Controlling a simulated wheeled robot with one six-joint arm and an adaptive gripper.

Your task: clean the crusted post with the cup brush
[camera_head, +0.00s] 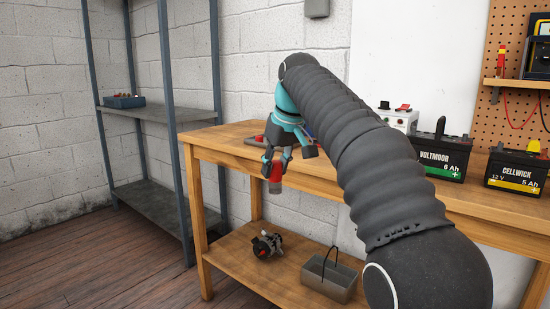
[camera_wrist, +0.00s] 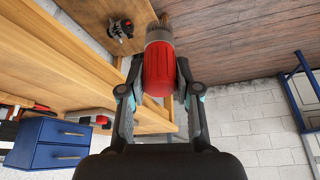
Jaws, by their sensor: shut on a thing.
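My gripper (camera_head: 277,165) is in front of the workbench's left part, at about the height of its top. It is shut on the cup brush (camera_head: 275,186), which has a red body and a grey collar. In the wrist view the brush (camera_wrist: 158,68) sits between the two fingers (camera_wrist: 158,85), with its brownish tip pointing away from me. Two batteries stand on the bench at right, apart from the gripper: Voltmoor (camera_head: 443,158) and Cellwick (camera_head: 518,174). Dark shapes rise from their tops. I cannot tell which post is crusted.
The wooden workbench (camera_head: 215,143) has an alternator (camera_head: 267,245) and a grey bin (camera_head: 329,279) on its lower shelf. A white box (camera_head: 399,120) stands behind my arm. A blue drawer unit (camera_wrist: 47,143) shows in the wrist view. A metal rack (camera_head: 163,113) stands left; floor before it is clear.

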